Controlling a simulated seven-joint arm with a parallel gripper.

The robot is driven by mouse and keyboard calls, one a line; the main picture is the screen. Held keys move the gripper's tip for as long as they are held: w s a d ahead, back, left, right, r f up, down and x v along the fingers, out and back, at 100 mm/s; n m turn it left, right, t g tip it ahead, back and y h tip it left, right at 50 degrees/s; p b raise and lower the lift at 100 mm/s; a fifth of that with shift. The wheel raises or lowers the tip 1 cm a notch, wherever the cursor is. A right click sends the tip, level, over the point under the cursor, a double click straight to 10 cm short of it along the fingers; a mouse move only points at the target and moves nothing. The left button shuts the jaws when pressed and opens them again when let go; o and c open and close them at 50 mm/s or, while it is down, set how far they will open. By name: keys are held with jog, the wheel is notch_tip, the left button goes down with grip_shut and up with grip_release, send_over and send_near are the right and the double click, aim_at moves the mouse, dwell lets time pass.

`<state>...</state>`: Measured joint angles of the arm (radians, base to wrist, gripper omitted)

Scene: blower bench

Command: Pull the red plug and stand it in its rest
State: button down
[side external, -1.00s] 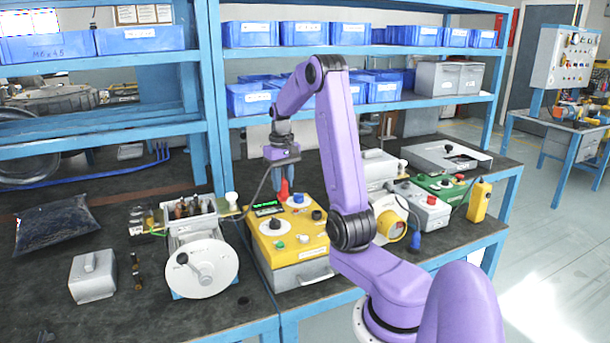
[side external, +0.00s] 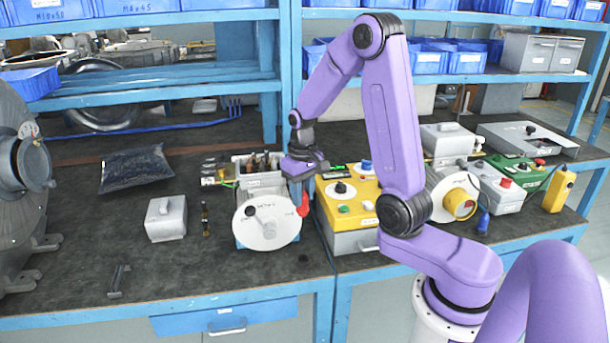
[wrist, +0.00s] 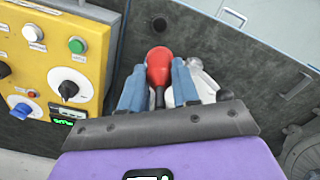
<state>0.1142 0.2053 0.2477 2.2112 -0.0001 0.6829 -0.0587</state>
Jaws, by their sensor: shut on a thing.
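The red plug (side external: 304,205) is held in my gripper (side external: 300,188), clear of the yellow box (side external: 350,214). In the side view it hangs between that box and the white crank dial (side external: 266,221). In the wrist view the red plug (wrist: 158,66) sits between my two blue fingers (wrist: 158,84), its rounded red end outward.
The crank dial unit stands close to my gripper. A grey block (side external: 166,218), a small dark bracket (side external: 119,281) and a dark bag (side external: 137,168) lie farther left. A large grey blower (side external: 22,190) stands at the far left. The front bench has free room.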

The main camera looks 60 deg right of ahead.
notch_tip(320, 180, down, 10)
jog(key=shift+f, duration=0.2)
dwell(0.3)
jog(key=shift+f, duration=2.2)
jog(key=shift+f, duration=1.3)
jog(key=c, duration=0.8)
grip_release()
jog(key=shift+o, duration=0.2)
notch_tip(320, 180, up, 18)
jog(key=shift+f, duration=0.25)
